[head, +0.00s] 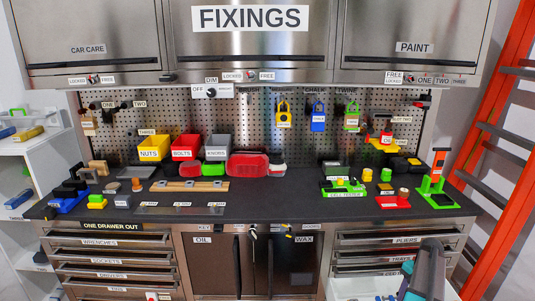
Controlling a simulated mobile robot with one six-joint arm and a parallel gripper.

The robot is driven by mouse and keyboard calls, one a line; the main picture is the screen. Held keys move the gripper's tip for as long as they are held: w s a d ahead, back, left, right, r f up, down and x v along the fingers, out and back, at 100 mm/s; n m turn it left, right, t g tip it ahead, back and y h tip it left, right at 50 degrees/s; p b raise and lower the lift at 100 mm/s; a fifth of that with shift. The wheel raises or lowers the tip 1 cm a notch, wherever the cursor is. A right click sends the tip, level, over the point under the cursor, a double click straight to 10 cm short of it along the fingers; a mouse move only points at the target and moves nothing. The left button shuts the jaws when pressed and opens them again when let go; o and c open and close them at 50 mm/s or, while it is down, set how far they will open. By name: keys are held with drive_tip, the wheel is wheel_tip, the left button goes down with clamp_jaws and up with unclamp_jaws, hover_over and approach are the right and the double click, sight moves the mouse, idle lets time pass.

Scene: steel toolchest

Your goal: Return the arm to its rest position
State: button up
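Part of my arm shows at the lower right edge of the head view, as grey and teal links rising from the bottom of the picture. It stands in front of the right-hand drawers, apart from the worktop as far as I can see. I cannot make out gripper fingers on it, so whether my gripper is open, shut or holding anything is hidden.
The dark worktop (270,207) carries yellow, red and grey bins, a green tester (343,187) and several small items. Drawers (112,254) and cabinet doors are below. A white open tray or drawer (350,288) lies beside my arm. An orange ladder (492,140) stands at right.

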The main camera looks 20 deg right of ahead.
drive_tip(key=w+a+f+m, duration=0.1)
drive_tip(key=w+a+m, duration=0.45)
drive_tip(key=a, duration=0.85)
drive_tip(key=w+a+f+m, duration=0.1)
drive_tip(key=w+a+m, duration=0.45)
drive_tip(key=a, duration=0.75)
drive_tip(key=a+f+m+h, duration=0.15)
drive_tip(key=a+m, duration=0.65)
drive_tip(key=a, duration=2)
drive_tip(key=s+f+g, duration=0.2)
drive_tip(key=s+f, duration=0.7)
drive_tip(key=s, duration=0.4)
drive_tip(key=s+f+g, duration=0.3)
drive_tip(key=s+f, duration=0.6)
drive_tip(key=s, duration=0.4)
drive_tip(key=shift+a+f, duration=0.2)
drive_tip(key=shift+a, duration=0.2)
